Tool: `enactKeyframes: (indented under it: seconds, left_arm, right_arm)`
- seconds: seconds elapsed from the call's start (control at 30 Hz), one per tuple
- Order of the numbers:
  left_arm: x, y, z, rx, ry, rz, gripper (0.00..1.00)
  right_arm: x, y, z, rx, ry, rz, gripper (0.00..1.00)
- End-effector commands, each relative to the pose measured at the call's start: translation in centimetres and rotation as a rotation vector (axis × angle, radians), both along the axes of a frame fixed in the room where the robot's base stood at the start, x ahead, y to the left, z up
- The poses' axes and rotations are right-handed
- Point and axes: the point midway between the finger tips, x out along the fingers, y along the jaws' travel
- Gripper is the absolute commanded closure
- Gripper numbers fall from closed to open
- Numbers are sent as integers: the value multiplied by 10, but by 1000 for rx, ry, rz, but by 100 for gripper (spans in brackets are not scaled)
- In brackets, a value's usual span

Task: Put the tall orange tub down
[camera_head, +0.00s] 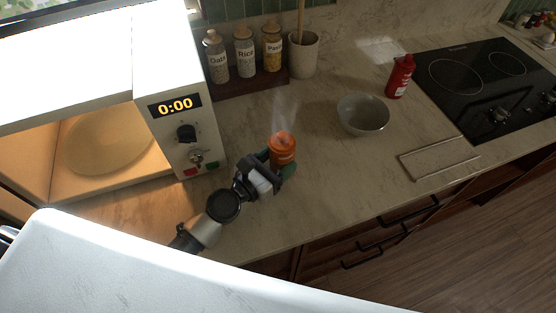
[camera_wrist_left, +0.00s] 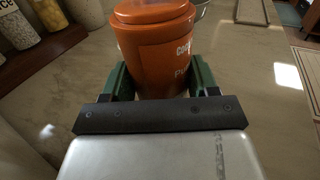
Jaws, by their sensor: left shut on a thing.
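The tall orange tub (camera_head: 283,147) is upright at my left gripper, with steam rising above it in the head view. My left gripper (camera_head: 277,166) is shut on the tub, its green fingers on either side. In the left wrist view the tub (camera_wrist_left: 156,45) stands between the two fingers (camera_wrist_left: 160,82), with white lettering partly visible on its side. The tub is over the counter (camera_head: 330,185); I cannot tell whether its base touches the surface, since the gripper hides it. My right gripper is not in view.
A microwave (camera_head: 181,120) with its lit interior open stands left. Several labelled jars (camera_head: 244,52) and a utensil crock (camera_head: 303,54) stand behind. A grey bowl (camera_head: 363,115), a red bottle (camera_head: 400,76) and a cooktop (camera_head: 490,85) lie to the right. Counter around the tub is clear.

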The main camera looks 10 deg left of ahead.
Motion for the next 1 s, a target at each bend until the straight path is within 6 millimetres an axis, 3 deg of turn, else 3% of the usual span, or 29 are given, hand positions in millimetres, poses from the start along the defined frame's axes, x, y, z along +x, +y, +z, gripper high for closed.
enactKeyframes:
  seconds: [0.07,0.1,0.23,0.63,1.0]
  left_arm:
    - [0,0,-4,-1,0,0,72]
    - [0,0,-3,-1,1,0,36]
    - [0,0,-3,0,1,0,16]
    - [-2,1,1,1,1,0,15]
    - [-68,39,-7,3,3,-2,15]
  right_arm:
    - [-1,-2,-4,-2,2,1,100]
    - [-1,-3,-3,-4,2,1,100]
    - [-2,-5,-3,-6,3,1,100]
    - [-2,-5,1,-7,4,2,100]
    - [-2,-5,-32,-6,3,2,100]
